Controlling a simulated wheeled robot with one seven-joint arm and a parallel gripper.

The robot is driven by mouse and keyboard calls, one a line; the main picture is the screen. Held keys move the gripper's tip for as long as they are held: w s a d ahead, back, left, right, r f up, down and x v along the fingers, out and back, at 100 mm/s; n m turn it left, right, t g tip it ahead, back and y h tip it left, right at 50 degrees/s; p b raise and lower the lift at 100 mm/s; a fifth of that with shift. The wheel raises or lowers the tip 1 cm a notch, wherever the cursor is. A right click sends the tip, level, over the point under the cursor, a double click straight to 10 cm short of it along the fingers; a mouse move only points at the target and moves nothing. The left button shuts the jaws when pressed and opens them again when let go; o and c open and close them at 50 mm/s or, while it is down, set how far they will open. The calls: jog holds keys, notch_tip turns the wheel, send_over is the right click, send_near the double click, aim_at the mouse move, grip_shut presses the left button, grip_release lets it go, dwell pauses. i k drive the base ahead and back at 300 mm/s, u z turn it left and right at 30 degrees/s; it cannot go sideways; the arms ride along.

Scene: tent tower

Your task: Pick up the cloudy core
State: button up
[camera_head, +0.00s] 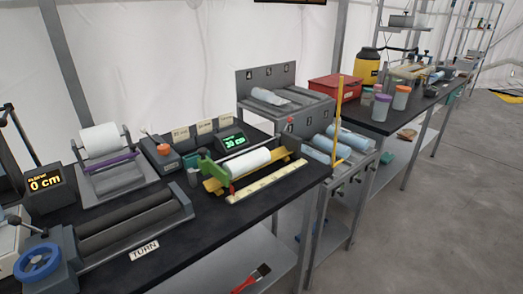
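Several core-like cylinders are in view. A white, opaque cylinder (243,163) lies in a yellow cradle beside a yellow ruler and a green display reading about 20 cm. Another white cylinder (100,140) rests on a grey stand at the left. Pale bluish, streaky cores (332,148) lie side by side in the lower slots of a grey rack (285,109), and one more (268,96) lies in its upper tray. I cannot tell for sure which one is the cloudy core. My gripper is not in view.
A black-topped bench (205,222) holds grey rollers (135,222) with a blue handwheel (38,261) and a "TURN" label. A red box (335,89), a yellow container (367,68) and lidded jars (381,106) stand on the farther bench. The grey floor at right is clear.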

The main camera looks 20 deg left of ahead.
aim_at(240, 166)
jog(key=u, duration=0.45)
jog(key=i, duration=0.9)
jog(key=u, duration=0.8)
jog(key=i, duration=0.25)
jog(key=u, duration=0.25)
